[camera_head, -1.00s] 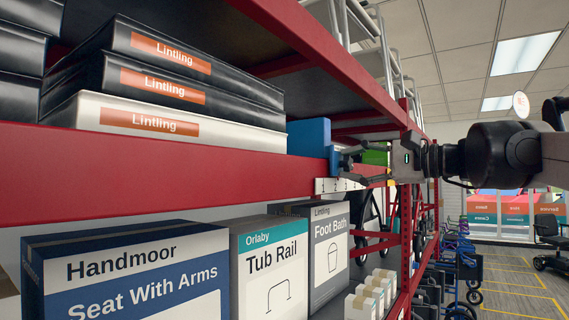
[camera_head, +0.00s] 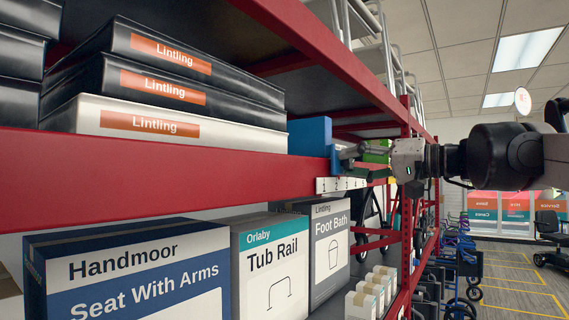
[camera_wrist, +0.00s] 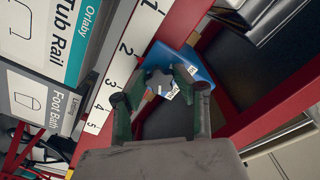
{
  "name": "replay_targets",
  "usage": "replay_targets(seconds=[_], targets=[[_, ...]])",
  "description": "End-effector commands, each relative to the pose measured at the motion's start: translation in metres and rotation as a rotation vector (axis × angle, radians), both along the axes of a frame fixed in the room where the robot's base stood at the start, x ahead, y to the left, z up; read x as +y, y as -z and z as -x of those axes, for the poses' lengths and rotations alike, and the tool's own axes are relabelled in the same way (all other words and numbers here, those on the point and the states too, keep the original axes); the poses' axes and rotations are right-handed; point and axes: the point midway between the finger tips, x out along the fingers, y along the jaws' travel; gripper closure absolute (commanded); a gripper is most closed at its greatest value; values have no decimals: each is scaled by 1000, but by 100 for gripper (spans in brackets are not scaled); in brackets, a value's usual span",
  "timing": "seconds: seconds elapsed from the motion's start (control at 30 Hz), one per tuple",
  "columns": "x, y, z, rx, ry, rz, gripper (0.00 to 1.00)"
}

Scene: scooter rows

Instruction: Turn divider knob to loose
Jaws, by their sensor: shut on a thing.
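The dark lobed knob (camera_wrist: 158,78) is on the divider's front face, partly hidden by my fingers. My gripper (camera_wrist: 157,86) has its two green-edged fingers on either side of the knob, shut on it. In the head view my gripper (camera_head: 347,159) meets the divider's front from the right, and the knob is hidden there.
A white numbered scale strip (camera_head: 340,184) runs along the beam just below the gripper. The red beam (camera_head: 150,180) spans the left. Boxes such as Tub Rail (camera_head: 270,265) stand on the shelf below. The aisle at right is open near my arm.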

Motion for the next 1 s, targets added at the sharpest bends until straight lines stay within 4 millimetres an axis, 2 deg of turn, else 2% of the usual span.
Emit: replay_targets(seconds=[0.4,0.93,0.97,1.0], targets=[[0,0,0,-135,0,112,99],[0,0,0,-151,0,125,99],[0,0,0,-151,0,125,70],[0,0,0,-151,0,125,64]])
